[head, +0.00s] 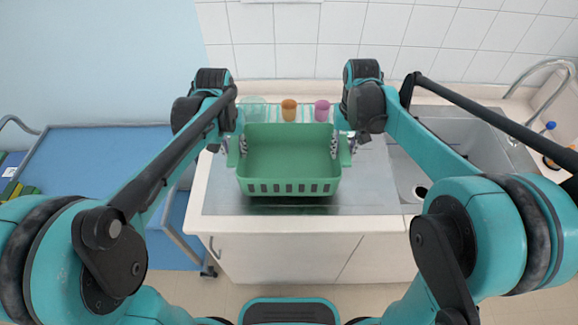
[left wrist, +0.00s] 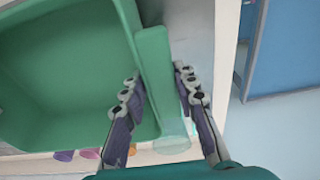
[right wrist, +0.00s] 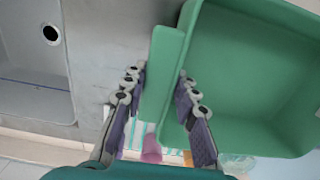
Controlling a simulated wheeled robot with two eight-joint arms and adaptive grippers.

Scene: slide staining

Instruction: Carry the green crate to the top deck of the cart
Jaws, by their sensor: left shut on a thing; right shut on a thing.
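The green crate (head: 288,152) is level and empty over the grey worktop, with a dark shadow below its front edge. Whether it touches the worktop I cannot tell. My left gripper (head: 236,148) is shut on the crate's left rim flange, one finger on each side, as the left wrist view (left wrist: 157,74) shows. My right gripper (head: 342,147) is shut on the right rim flange, also seen in the right wrist view (right wrist: 160,74). The cart's blue top deck (head: 95,155) is at the left, lower than the counter; my left arm covers part of it.
Behind the crate stand a clear greenish beaker (head: 254,108), an orange cup (head: 289,110) and a purple cup (head: 322,110). The sink (head: 405,175) and tap lie right. Small dark green and yellow items (head: 18,190) are at the far left. The visible deck is clear.

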